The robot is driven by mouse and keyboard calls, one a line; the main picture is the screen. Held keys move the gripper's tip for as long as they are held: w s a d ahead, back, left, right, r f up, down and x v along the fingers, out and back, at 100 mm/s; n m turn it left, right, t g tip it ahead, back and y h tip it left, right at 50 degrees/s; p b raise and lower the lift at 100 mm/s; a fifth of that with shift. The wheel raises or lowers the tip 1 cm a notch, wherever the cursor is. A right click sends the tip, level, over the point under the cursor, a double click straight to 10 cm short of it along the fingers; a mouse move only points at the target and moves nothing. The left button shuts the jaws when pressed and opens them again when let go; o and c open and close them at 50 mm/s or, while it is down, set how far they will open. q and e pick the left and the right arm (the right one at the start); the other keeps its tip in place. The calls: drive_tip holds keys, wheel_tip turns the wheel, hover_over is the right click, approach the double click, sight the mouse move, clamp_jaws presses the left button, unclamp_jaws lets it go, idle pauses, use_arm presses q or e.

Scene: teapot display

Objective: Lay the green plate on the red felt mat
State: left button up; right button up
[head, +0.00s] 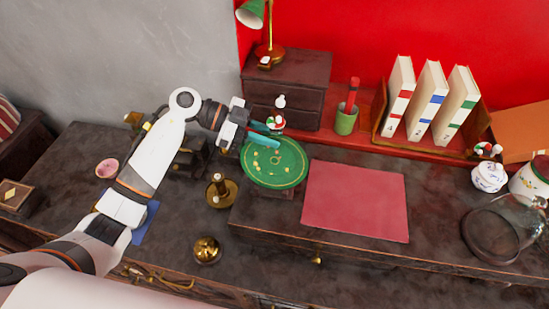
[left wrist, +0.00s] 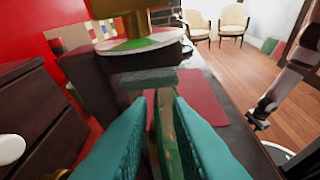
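The green plate (head: 278,170), with small gold motifs, stands tilted on or against something low left of the mat; its support is mostly hidden. The red felt mat (head: 355,201) lies flat and bare on the raised dark desk top; it also shows in the left wrist view (left wrist: 203,103). My left gripper (head: 264,133) is at the plate's upper left rim, one teal finger on each side of it. In the left wrist view, a thin greenish edge stands between the fingers (left wrist: 167,105), with a gap beside it. The fingers look open.
A dark drawer box (head: 290,85) with a green lamp (head: 252,14) stands behind the plate. A pencil cup (head: 346,120) and books (head: 427,95) stand behind the mat.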

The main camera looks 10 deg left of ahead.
use_arm(q)
clamp_jaws()
drive_tip(key=shift+a+r+b, duration=0.1)
drive_tip(key=shift+r+b, duration=0.2)
drive_tip(key=shift+b, duration=0.1)
drive_tip(key=s+a+b, duration=0.1)
drive_tip(key=a+b, duration=0.3)
drive_tip(key=a, duration=1.3)
drive_tip(key=shift+s+a, duration=0.25)
drive_tip(key=shift+a, duration=0.15)
